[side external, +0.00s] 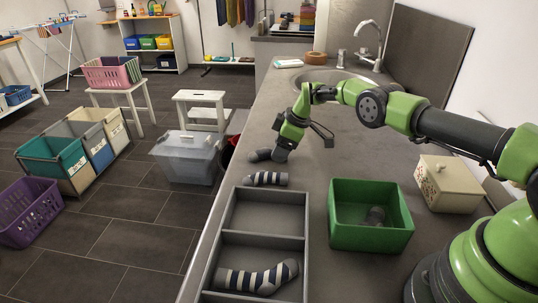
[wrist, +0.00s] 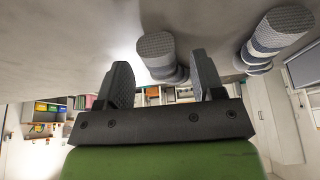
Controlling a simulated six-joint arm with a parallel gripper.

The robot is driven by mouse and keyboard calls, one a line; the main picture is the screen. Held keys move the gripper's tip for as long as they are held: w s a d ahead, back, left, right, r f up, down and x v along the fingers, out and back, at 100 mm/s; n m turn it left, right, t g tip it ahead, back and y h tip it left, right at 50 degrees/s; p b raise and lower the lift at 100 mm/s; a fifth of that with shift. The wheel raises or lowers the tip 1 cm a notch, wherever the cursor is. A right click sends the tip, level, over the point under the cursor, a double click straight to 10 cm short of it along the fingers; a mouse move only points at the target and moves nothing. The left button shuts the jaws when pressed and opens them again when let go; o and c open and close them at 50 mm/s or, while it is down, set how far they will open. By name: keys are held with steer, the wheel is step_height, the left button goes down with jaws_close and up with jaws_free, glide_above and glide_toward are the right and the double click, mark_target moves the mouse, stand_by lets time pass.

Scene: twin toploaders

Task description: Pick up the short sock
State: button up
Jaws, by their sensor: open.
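Two socks lie near each other on the grey counter. A grey sock (side external: 260,155) is right beside my gripper (side external: 280,157), which partly hides it. A short striped sock (side external: 267,179) in white and dark blue-grey lies a little nearer the camera. In the wrist view, one sock (wrist: 156,46) with a grey end shows between and beyond my open fingers (wrist: 163,82), its far part striped. The other, striped sock (wrist: 278,30) lies to the right, outside the fingers. My gripper is low over the counter, open and empty; I cannot tell whether it touches a sock.
A grey two-compartment tray (side external: 233,236) holds a long striped sock (side external: 257,277) in its near compartment. A cream lidded box (side external: 447,186) stands right. The sink (side external: 335,78) is behind; counter between is clear.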

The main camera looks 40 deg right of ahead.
steer(key=shift+a+f, duration=0.1)
steer(key=shift+f, duration=0.2)
steer(key=c, duration=1)
steer(key=shift+r, duration=0.2)
step_height(320, 180, up, 10)
steer(key=shift+f, duration=0.15)
